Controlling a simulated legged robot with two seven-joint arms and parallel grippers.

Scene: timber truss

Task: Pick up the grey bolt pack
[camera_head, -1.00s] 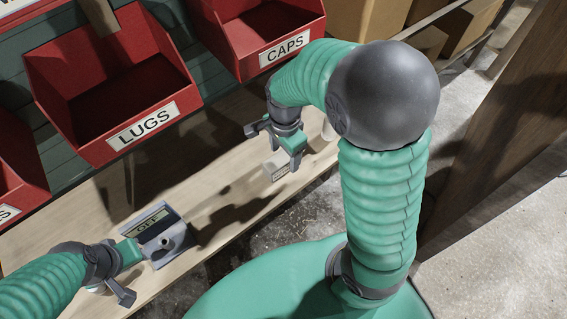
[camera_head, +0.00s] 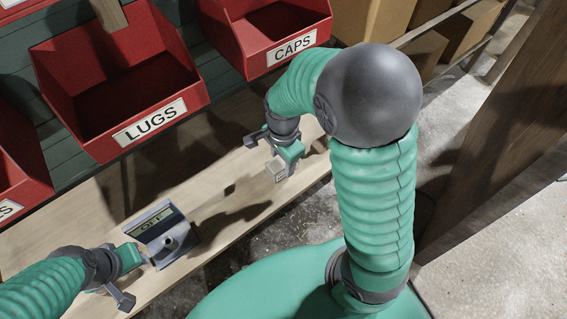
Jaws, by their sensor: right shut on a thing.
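The grey bolt pack (camera_head: 276,173) is a small pale block with a label on its front face. My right gripper (camera_head: 272,162) is shut on it, over the right part of the wooden bench, below the CAPS bin. The gripper's fingers hide part of the pack. Whether its underside is clear of the bench is hard to tell. My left gripper (camera_head: 137,280) is at the lower left, its fingers spread with nothing visible between them, beside a grey box.
The grey box (camera_head: 183,245) marked OFF stands on the wooden bench (camera_head: 225,213). Red bins labelled LUGS (camera_head: 120,100) and CAPS (camera_head: 262,30) hang behind the bench. Cardboard boxes (camera_head: 375,22) are at the back right. The bench middle is mostly clear.

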